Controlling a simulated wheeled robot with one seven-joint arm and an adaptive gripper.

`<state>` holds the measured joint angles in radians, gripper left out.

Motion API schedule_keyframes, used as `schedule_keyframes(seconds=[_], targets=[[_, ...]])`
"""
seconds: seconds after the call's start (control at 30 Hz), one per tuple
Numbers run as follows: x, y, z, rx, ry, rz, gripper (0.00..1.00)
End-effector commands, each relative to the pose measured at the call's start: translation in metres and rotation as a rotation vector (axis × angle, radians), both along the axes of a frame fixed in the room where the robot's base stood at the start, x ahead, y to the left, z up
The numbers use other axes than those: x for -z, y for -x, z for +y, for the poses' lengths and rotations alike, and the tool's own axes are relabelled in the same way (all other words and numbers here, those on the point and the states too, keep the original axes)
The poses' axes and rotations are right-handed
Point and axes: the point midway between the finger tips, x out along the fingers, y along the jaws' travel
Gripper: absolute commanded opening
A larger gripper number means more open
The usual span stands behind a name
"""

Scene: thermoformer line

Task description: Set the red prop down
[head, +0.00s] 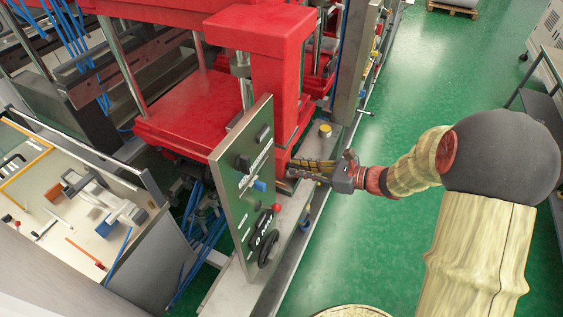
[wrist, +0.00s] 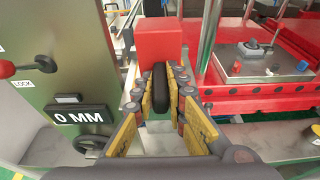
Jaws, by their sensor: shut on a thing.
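The red prop (wrist: 160,40) shows in the wrist view as a red block just beyond my fingertips. A black upright grip, which looks like part of it, stands between my yellow-padded fingers. My gripper (wrist: 161,82) is shut on this grip. In the head view my gripper (head: 293,169) reaches left from the arm, close behind the control panel and beside the red machine column. The prop cannot be told apart from the red machine there. Whether its underside touches anything is hidden.
The grey control panel (head: 236,180) stands close left of my gripper; its "0 MM" display (wrist: 80,117) and red-knobbed lever (wrist: 8,69) show in the wrist view. The red press (head: 190,108) lies behind. Pale machine rail (head: 292,218) runs below.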

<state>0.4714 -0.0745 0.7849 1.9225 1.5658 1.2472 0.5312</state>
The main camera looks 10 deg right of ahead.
Motion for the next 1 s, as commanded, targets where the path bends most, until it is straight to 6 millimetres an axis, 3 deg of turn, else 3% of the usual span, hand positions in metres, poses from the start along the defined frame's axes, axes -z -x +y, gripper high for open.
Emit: schedule_keyframes(seconds=[1.0], targets=[[0.000,0.015,-0.021,0.000,-0.001,0.001,0.00]])
